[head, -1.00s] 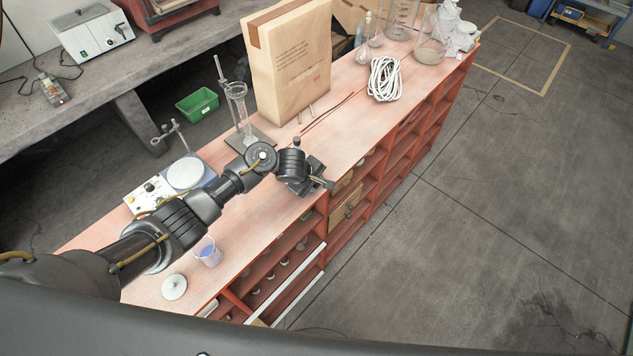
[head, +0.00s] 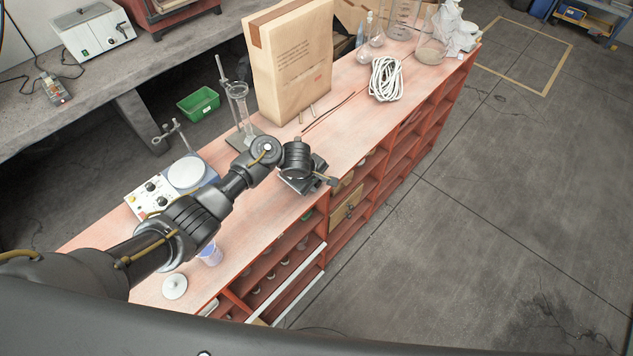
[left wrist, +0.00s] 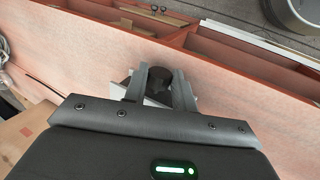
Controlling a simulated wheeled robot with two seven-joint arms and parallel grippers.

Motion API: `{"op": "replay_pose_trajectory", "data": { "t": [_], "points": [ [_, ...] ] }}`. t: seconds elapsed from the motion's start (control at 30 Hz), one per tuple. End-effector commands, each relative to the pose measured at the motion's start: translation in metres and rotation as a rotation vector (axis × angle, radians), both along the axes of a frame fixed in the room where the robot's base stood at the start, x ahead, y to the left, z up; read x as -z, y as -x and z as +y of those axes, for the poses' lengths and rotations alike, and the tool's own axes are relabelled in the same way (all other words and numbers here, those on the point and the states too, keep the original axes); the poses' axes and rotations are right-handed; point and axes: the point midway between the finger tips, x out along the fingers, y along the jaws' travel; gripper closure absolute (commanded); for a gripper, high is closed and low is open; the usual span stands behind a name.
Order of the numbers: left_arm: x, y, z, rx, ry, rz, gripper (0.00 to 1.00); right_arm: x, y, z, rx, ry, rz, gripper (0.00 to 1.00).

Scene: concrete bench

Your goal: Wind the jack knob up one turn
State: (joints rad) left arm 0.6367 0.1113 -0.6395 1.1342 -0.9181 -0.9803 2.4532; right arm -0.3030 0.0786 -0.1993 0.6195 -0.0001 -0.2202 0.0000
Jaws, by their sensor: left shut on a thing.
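The lab jack (head: 297,187) is a small dark platform on the pinkish bench top near its front edge, partly hidden under my left wrist. Its black knob (left wrist: 159,79) shows in the left wrist view between the two finger tips. My left gripper (left wrist: 158,84) is shut on this knob, one finger on each side. In the head view my left gripper (head: 316,178) is at the jack's front side, mostly covered by the wrist. Pale parts of the jack show beside the fingers in the wrist view. My right gripper is not in view.
A hotplate (head: 187,172), a beaker (head: 209,253) and a white lid (head: 174,287) lie near my left arm. A clamp stand (head: 240,115), a paper bag (head: 290,70) and a white cable coil (head: 386,80) stand farther back. Red shelves (head: 375,185) drop below the bench edge.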

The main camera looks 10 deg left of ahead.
Motion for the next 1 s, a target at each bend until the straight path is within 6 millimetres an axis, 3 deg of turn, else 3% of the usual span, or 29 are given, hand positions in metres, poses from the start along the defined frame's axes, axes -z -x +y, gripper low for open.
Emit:
{"op": "replay_pose_trajectory", "data": {
  "t": [0.6,1.0],
  "points": [
    [-0.004,-0.010,-0.006,-0.001,-0.247,0.337,0.96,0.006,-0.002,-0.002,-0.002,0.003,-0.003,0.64],
    [-0.005,-0.012,-0.006,-0.001,-0.311,0.419,0.96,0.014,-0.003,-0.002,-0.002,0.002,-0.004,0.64]
  ]
}}
